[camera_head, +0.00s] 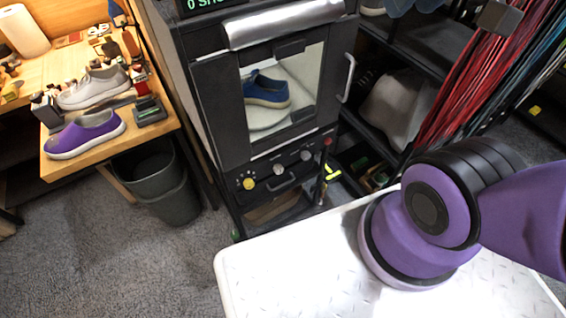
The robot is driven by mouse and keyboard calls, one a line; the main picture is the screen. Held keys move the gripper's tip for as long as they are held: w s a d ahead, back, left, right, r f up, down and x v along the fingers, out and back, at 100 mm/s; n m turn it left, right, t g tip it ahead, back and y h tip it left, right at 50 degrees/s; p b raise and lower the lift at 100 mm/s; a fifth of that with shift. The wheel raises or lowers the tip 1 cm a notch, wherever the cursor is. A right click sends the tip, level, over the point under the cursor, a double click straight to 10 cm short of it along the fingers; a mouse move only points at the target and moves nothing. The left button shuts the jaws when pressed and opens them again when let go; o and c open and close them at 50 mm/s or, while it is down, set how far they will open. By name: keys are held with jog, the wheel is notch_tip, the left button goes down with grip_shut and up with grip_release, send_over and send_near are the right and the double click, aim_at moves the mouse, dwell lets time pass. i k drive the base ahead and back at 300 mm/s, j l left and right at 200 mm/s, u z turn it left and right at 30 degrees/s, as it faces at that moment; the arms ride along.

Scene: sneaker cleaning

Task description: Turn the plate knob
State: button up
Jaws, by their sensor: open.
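A tall black machine (213,100) stands in the middle with a windowed door. Behind the glass, a blue shoe (267,88) rests on a pale round plate (268,119). Below the door is a row of small controls: a yellow knob (249,183), a pale knob (278,168), another pale knob (305,155) and a red one (328,142). I cannot tell which of them is the plate knob; labels are too small to read. Only purple and black links of my arm show at the right. My gripper is outside the picture.
A wooden bench (150,127) at left holds a purple shoe (85,134) and a white shoe (94,87). A grey bin (168,190) stands beside the machine's left side. Red laces (470,85) hang at right. The door has a vertical handle (347,78).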

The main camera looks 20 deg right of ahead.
aim_at(278, 169)
jog(key=k+l+z, duration=0.6)
jog(key=k+l, duration=0.25)
